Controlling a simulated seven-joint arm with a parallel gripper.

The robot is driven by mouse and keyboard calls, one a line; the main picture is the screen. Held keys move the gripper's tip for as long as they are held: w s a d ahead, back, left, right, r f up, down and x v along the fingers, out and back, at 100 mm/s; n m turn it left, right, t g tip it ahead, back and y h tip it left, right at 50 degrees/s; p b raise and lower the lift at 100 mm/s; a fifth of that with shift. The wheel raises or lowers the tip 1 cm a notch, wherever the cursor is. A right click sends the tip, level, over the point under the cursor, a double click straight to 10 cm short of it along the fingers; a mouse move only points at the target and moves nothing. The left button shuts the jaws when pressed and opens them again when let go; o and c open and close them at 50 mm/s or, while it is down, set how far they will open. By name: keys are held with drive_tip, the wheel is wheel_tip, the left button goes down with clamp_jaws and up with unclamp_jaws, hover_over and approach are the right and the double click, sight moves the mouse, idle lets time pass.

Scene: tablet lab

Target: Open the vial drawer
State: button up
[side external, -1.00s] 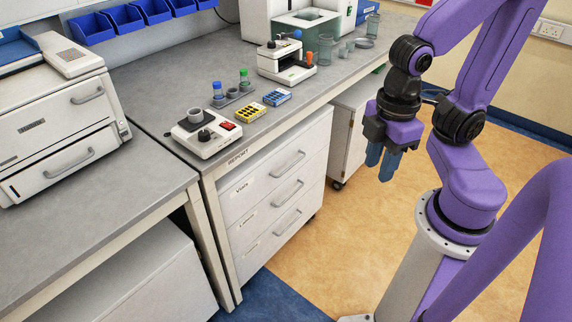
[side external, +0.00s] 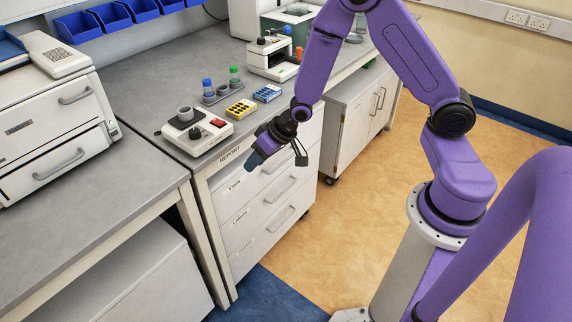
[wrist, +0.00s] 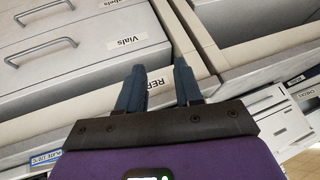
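The vial drawer (side external: 238,184) is the top one of the white drawer unit under the bench and is shut flush. It carries a "Vials" label and a grey bar handle (side external: 277,163), partly behind my gripper in the side view. In the wrist view the "Vials" label (wrist: 123,41) shows beyond the fingers and the handle (wrist: 41,47) lies to the upper left. My gripper (side external: 254,160) is near the top of the drawer front, by the bench edge. In the wrist view my gripper (wrist: 159,80) has its blue fingers apart with nothing between them.
The bench edge with its "REPORT" label (side external: 229,157) runs just above the drawer. A white device (side external: 194,130) with a red button, a yellow box (side external: 241,108) and a blue box (side external: 267,93) stand on the bench. Two lower drawers are shut. The floor (side external: 345,225) in front is clear.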

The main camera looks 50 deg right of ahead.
drive_tip(key=w+d+f+m+t, duration=0.4)
drive_tip(key=d+f+m, duration=0.4)
drive_tip(key=d+f, duration=0.5)
drive_tip(key=s+d+f+m+t+h, duration=0.3)
drive_tip(key=s+d+f+m+t, duration=0.35)
drive_tip(key=s+d+m, duration=0.45)
drive_tip(key=w+f, duration=0.4)
drive_tip(key=w, duration=1.2)
drive_tip(key=shift+a+g, duration=0.3)
drive_tip(key=shift+g, duration=0.05)
drive_tip(key=shift+f, duration=0.1)
drive_tip(key=shift+s, duration=0.1)
clamp_jaws()
